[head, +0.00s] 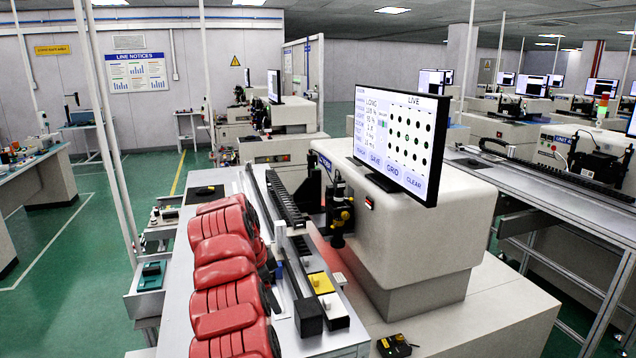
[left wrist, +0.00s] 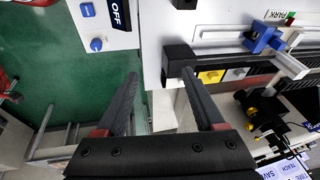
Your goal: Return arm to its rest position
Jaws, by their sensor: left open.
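My left gripper (left wrist: 160,73) shows in the left wrist view with its two dark fingers spread apart. Nothing is held between them. The right finger's tip is close to a black end block (left wrist: 178,62) of a rail; I cannot tell whether they touch. The left finger lies over the gap beside a white panel marked OFF (left wrist: 75,12). In the head view, red ribbed segments that look like my left arm (head: 222,275) stretch over the bench; the fingers cannot be made out there. My right gripper is in neither view.
A grey bench (head: 345,345) carries the rail, a yellow button (head: 321,283) and blue fittings (left wrist: 262,38). A white machine with a monitor (head: 402,140) stands right of it. A small dark control box (head: 394,346) sits at the front. Green floor (head: 65,245) is open at left.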

